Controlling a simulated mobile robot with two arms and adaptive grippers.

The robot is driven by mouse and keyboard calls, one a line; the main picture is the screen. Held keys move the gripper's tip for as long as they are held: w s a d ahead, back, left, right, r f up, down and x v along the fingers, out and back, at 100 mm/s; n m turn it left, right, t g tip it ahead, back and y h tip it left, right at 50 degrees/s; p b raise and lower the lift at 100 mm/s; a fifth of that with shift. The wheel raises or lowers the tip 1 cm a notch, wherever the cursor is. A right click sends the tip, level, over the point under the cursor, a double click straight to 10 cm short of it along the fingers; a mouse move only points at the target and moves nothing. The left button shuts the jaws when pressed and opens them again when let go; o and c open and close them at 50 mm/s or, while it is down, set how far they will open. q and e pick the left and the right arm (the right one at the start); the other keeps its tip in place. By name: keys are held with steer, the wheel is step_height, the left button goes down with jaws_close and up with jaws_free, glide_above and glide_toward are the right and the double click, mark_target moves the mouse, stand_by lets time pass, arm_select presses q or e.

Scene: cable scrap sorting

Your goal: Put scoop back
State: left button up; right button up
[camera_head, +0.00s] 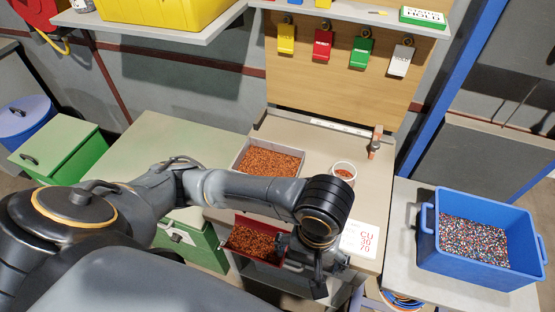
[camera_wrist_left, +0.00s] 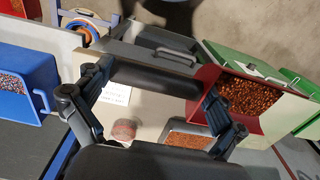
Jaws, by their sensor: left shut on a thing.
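My left gripper (camera_head: 303,258) is over the front edge of the work table, shut on the dark handle (camera_wrist_left: 155,75) of a red scoop. The scoop (camera_head: 234,262) is full of copper-coloured granules and extends left of the gripper, just in front of the table edge. In the left wrist view the handle lies across between the fingers, and the red scoop (camera_wrist_left: 203,82) shows at the right with its granules. The wrist and fingers hide part of the handle in the head view. My right gripper is not in view.
A tray (camera_head: 236,163) of copper granules and a small white cup (camera_head: 343,178) stand on the work table (camera_head: 310,150). A printed card (camera_head: 360,240) lies at its front right. A blue crate (camera_head: 480,270) of mixed granules stands right. Coloured tags hang on the wooden back board (camera_head: 340,85).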

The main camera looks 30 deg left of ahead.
arm_select(q)
steer(key=w+a+f, duration=0.1)
steer(key=w+f, duration=0.2)
steer(key=w, duration=0.1)
steer(key=w+a+f+b, duration=0.1)
steer(key=w+a+f, duration=0.1)
steer(key=w+f, duration=0.1)
steer(key=w+a+f, duration=0.2)
steer(key=w+f, duration=0.1)
steer(key=w, duration=0.2)
steer(key=shift+w, duration=0.3)
steer(key=shift+w+f, duration=0.1)
steer(key=shift+f, duration=0.15)
steer(key=shift+w+f, duration=0.2)
steer(key=shift+f, duration=1.55)
steer(key=shift+f, duration=0.1)
steer(key=o, duration=1.2)
steer(key=shift+a, duration=0.1)
